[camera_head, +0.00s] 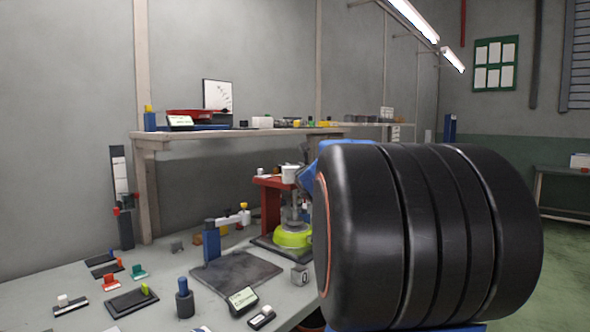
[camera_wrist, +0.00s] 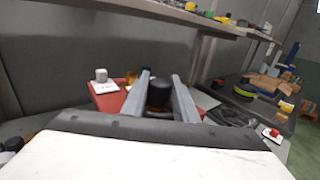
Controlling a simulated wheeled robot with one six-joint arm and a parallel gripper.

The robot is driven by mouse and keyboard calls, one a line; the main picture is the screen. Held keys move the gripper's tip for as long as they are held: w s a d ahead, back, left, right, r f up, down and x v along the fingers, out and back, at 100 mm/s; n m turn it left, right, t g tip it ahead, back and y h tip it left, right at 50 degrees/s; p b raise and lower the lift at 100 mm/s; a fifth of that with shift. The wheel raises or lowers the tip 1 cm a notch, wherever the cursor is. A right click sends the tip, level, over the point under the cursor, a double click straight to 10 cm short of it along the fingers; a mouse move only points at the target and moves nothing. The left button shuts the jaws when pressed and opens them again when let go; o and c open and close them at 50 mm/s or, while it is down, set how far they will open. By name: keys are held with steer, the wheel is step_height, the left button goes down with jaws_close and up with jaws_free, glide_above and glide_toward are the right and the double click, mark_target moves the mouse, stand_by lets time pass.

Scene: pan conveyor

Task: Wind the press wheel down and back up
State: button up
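The press shows in the head view as a red frame (camera_head: 271,206) with a grey metal column and a yellow-green round part (camera_head: 292,237) at its base. In the wrist view its red top (camera_wrist: 104,97) lies left of my gripper. My gripper (camera_wrist: 160,82) has two grey fingers set apart, one on each side of a dark round knob (camera_wrist: 160,93). I see no clear grip on the knob. I cannot tell whether this knob belongs to the press wheel.
A shelf (camera_head: 240,133) with several items runs along the wall behind. The bench (camera_head: 60,318) holds small coloured blocks, a dark plate (camera_head: 236,272) and a blue post (camera_head: 211,244). My black arm covers the right foreground.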

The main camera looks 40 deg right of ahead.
steer(key=o, duration=0.4)
steer(key=shift+c, duration=0.2)
steer(key=shift+s, duration=0.1)
steer(key=v, duration=1.7)
steer(key=shift+s, duration=0.15)
